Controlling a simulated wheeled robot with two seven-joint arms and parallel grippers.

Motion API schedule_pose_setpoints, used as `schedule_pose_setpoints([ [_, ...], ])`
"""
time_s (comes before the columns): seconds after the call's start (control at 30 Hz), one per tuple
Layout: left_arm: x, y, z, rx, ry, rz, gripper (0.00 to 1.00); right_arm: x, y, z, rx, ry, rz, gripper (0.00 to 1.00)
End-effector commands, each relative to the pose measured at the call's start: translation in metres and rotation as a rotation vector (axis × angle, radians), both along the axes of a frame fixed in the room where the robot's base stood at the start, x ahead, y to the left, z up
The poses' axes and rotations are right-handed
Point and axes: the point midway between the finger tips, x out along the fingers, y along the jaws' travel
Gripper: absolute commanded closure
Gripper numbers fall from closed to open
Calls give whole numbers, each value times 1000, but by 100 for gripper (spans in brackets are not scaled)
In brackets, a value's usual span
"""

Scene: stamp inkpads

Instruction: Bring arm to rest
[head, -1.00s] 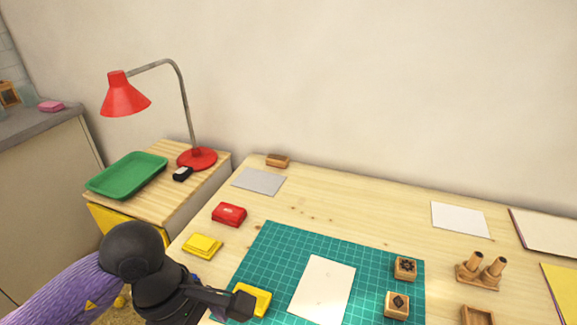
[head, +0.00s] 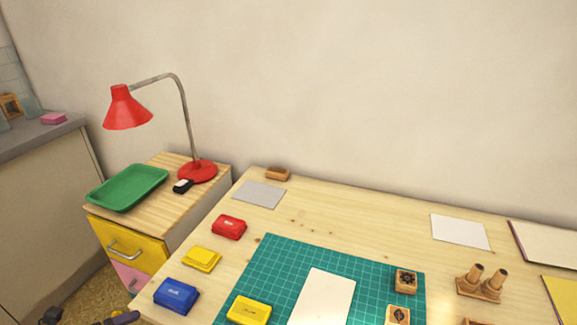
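A dark part of my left arm or gripper (head: 122,318) shows at the bottom left edge, left of the table; its fingers cannot be made out. My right gripper is out of view. A blue inkpad (head: 176,295) lies at the table's left edge. A yellow inkpad piece (head: 202,259) and a red inkpad (head: 229,227) lie behind it. Another yellow inkpad piece (head: 249,311) lies on the green cutting mat (head: 285,262), left of a blank cream card (head: 323,297). Two wooden stamps (head: 406,281) (head: 398,315) are at the mat's right side.
A grey sheet (head: 259,194) and a small wooden block (head: 278,174) lie at the back. A wooden holder (head: 481,285) and white paper (head: 460,232) are at right. A drawer cabinet (head: 125,247) at left carries a red lamp (head: 128,108) and green tray (head: 127,188).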

Motion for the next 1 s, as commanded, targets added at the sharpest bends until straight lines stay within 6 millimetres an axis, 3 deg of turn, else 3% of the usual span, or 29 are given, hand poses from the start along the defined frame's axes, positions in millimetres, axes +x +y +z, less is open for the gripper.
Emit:
schedule_pose_setpoints([
  [0.03, -14, 43, -21, -20, 75, 224, 0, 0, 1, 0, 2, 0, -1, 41],
  [0.1, -45, 108, -45, -38, 162, 559, 0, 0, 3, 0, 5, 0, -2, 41],
  [0.17, -81, 158, -60, -36, 220, 827, 0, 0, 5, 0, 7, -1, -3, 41],
  [0.2, -109, 188, -67, -30, 251, 994, 0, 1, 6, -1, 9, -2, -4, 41],
  [0.27, -155, 229, -73, -11, 286, 1234, 0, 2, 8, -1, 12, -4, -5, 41],
  [0.3, -188, 252, -73, 7, 301, 1387, 0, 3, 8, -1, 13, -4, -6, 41],
  [0.43, -300, 307, -60, 88, 315, 1859, 0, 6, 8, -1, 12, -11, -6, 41],
  [0.47, -319, 301, -69, 79, 335, 1923, 0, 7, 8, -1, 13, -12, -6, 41],
  [0.5, -326, 266, -102, 14, 407, 1922, 0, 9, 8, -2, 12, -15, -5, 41],
  [0.57, -341, 221, -139, -57, 499, 1937, 0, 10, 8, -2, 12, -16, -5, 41],
  [0.67, -362, 137, -191, -176, 655, 1958, 0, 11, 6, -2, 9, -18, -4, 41],
  [0.7, -370, 101, -208, -225, 718, 1963, 0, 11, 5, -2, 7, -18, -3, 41],
  [0.8, -382, 14, -239, -340, 862, 1971, 0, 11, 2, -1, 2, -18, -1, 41],
  [0.9, -388, -54, -253, -425, 969, 1971, 0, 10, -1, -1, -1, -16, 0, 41],
  [1.0, -390, -92, -258, -474, 1029, 1968, 0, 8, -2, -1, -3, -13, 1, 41],
])
